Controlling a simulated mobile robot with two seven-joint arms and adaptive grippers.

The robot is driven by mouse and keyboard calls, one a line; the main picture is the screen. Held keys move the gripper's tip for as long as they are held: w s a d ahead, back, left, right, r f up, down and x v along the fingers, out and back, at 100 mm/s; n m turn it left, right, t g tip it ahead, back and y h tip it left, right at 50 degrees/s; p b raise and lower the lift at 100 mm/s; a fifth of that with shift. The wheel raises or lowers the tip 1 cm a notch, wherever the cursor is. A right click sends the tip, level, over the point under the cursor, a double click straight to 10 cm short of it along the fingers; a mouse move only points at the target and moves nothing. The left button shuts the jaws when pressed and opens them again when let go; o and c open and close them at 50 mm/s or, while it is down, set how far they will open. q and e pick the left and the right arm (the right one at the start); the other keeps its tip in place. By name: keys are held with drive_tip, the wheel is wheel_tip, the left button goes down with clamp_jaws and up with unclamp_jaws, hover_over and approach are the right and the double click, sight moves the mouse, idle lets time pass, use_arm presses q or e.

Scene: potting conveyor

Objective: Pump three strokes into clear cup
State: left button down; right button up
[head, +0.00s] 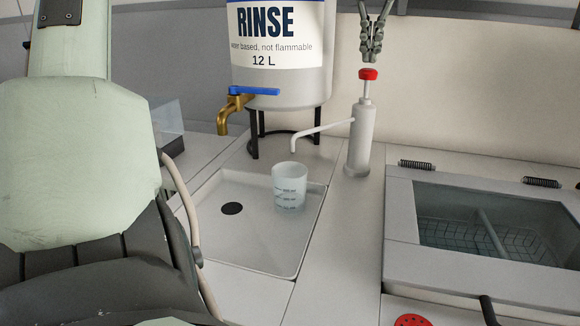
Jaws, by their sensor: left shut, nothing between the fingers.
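The clear cup (290,187) stands upright on the shallow white tray (262,256), with dark measuring marks on its side. The pump dispenser (359,140) is a grey-white bottle with a red button (368,74) on a raised stem. Its thin spout (322,128) reaches left, and its bent tip points down above the cup in the picture. My left gripper (371,59) points down, shut and empty, just above the red button, with a small gap showing. My right gripper is not in view.
A RINSE tank (280,85) with a brass tap (225,115) and blue lever (254,90) stands on black legs behind the tray. A lidded basin (498,228) with a window is at the right. The tray has a black drain (232,208).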

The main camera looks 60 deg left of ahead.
use_arm(q)
drive_tip(key=shift+r, duration=0.15)
idle(0.4)
drive_tip(key=shift+r, duration=2.95)
